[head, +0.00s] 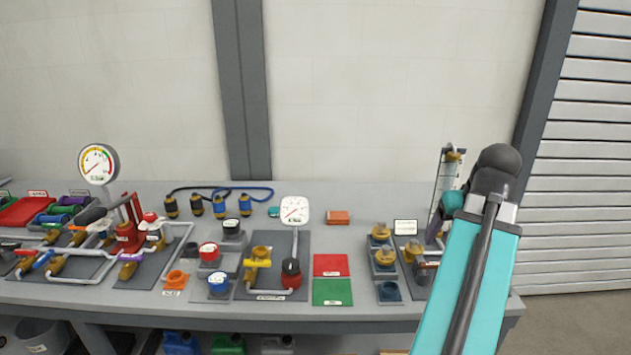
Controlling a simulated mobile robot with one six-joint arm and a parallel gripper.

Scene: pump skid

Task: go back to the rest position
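My arm (470,285) rises from the bottom right of the head view, with a teal link and a dark joint (497,165) at its upper end. It stands in front of the right end of the bench. My gripper's fingers cannot be made out; they are hidden behind the arm or out of view. Whether anything is held does not show.
A grey bench (380,318) carries valves, pipes, a large gauge (98,164), a smaller gauge (295,210), a red mat (331,265) and a green mat (332,292). A flowmeter-like column (441,185) stands close behind my arm. Floor is free at the right.

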